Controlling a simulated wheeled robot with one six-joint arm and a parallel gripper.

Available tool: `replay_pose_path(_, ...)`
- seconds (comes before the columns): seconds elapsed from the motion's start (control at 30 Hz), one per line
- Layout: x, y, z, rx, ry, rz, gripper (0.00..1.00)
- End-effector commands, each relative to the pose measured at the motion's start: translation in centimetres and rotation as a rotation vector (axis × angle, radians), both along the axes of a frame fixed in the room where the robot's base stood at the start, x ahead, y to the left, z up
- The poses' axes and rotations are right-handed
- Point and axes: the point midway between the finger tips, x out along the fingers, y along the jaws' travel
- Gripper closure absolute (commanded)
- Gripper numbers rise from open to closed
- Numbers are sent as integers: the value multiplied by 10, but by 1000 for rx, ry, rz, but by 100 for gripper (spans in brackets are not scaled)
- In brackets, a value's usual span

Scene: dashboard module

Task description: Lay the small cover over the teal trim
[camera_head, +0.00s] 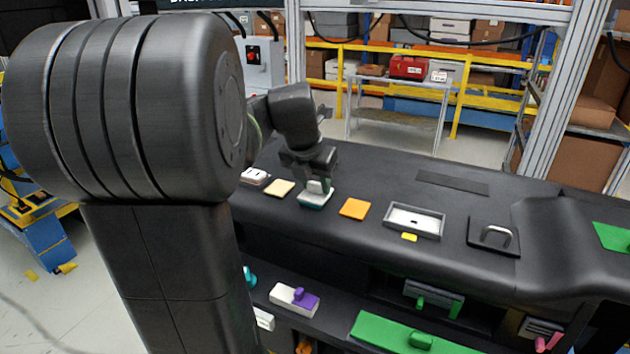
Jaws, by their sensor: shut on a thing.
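My gripper (319,182) points down over the dashboard top, left of its middle. It is shut on the small cover (314,193), a pale grey-white piece gripped at its raised handle. The teal trim (314,205) shows as a dark teal edge just below the cover. Most of the trim is hidden by the cover and the fingers. The cover looks roughly lined up with the trim, but I cannot tell whether it touches it or hangs slightly above.
A yellow pad (279,188) lies left of the trim and an orange pad (355,209) right of it. Farther right are a grey tray (414,235) and a black plate with a handle (495,236). A lower shelf holds a green panel (385,330) and a white-purple piece (294,299).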

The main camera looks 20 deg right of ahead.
Motion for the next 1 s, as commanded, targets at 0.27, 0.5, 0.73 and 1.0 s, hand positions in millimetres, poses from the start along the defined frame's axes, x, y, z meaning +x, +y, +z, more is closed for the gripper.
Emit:
replay_pose_path(0.27, 0, 0, -2, 0, 0, 0, 53)
replay_pose_path(0.5, 0, 0, -2, 0, 0, 0, 39)
replay_pose_path(0.73, -2, 2, 5, -1, -2, 0, 39)
replay_pose_path(1.0, -15, 18, 54, -3, -6, 1, 39)
